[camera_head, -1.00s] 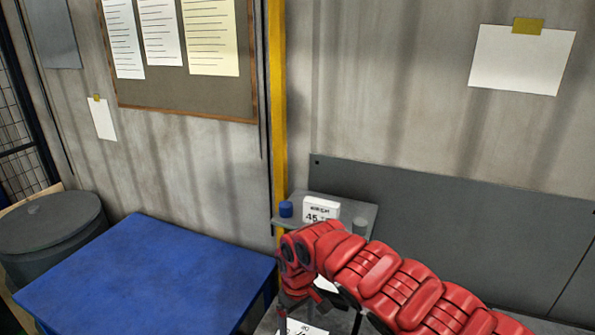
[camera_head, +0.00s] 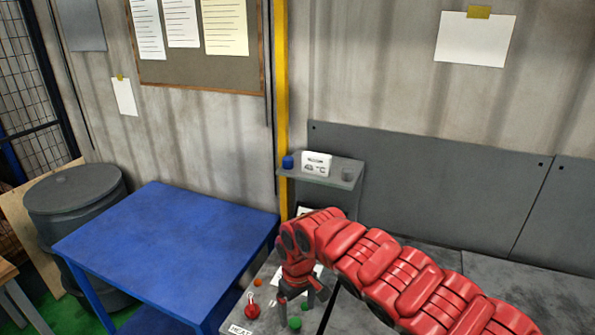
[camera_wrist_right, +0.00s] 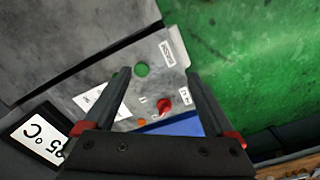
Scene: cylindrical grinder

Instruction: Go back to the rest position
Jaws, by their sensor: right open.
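My right gripper (camera_head: 297,297), at the end of the red right arm, hangs over the grey control panel (camera_head: 268,304) in the head view. In the right wrist view its two dark fingers (camera_wrist_right: 158,77) are spread apart with nothing between them. Beyond the fingers the panel shows a green button (camera_wrist_right: 142,70), a red knob (camera_wrist_right: 165,104) and a small orange light (camera_wrist_right: 141,122). The red knob also shows in the head view (camera_head: 252,308), left of the gripper. My left gripper is in neither view.
A blue table (camera_head: 165,240) stands left of the panel, with a dark bin (camera_head: 75,190) beyond it. A small wall shelf (camera_head: 335,180) holds a white box (camera_head: 317,163) and a blue item (camera_head: 288,162). A display (camera_wrist_right: 38,137) is close to the wrist camera.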

